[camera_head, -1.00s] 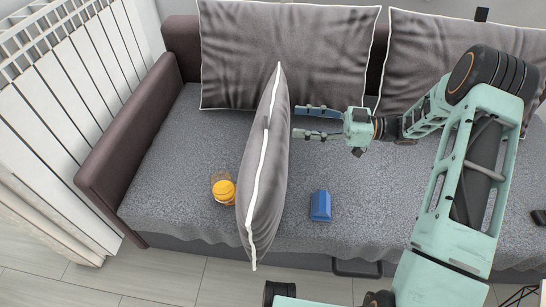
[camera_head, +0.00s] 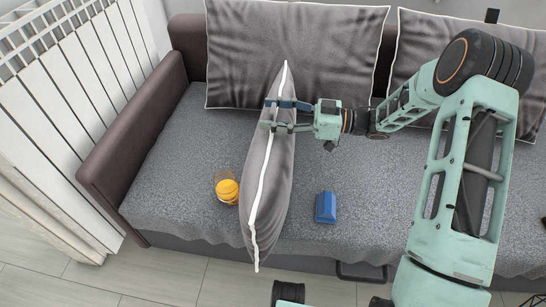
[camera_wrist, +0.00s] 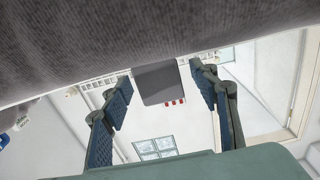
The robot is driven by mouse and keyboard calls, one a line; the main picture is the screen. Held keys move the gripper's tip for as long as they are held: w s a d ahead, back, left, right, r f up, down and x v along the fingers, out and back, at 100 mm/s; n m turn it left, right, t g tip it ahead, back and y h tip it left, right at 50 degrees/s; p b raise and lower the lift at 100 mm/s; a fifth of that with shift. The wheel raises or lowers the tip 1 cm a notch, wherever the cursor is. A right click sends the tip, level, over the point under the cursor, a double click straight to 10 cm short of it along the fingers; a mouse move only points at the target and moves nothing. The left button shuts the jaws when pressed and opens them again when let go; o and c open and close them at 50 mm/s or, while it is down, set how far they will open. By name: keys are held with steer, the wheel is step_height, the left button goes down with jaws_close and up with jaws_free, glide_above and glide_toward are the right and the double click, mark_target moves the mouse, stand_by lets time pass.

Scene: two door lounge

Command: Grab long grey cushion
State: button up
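A long grey cushion (camera_head: 265,190) with white piping stands on its edge across the sofa seat, its narrow side towards the head camera. Its grey fabric fills the top of the wrist view (camera_wrist: 150,45). My gripper (camera_head: 267,114) reaches in from the right, and its two fingers overlap the upper part of this cushion. I cannot tell whether the fingers touch the cushion. Two more grey cushions, one left (camera_head: 300,50) and one right (camera_head: 435,50), lean on the backrest.
An orange jar-like object (camera_head: 227,188) sits just left of the standing cushion, and a blue block (camera_head: 326,208) lies to its right. The sofa armrest (camera_head: 130,130) and a white radiator (camera_head: 70,120) bound the left side. The seat (camera_head: 385,210) to the right is mostly clear.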

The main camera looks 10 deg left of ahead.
jaws_close()
steer(key=shift+r, duration=0.3)
stand_by(0.5)
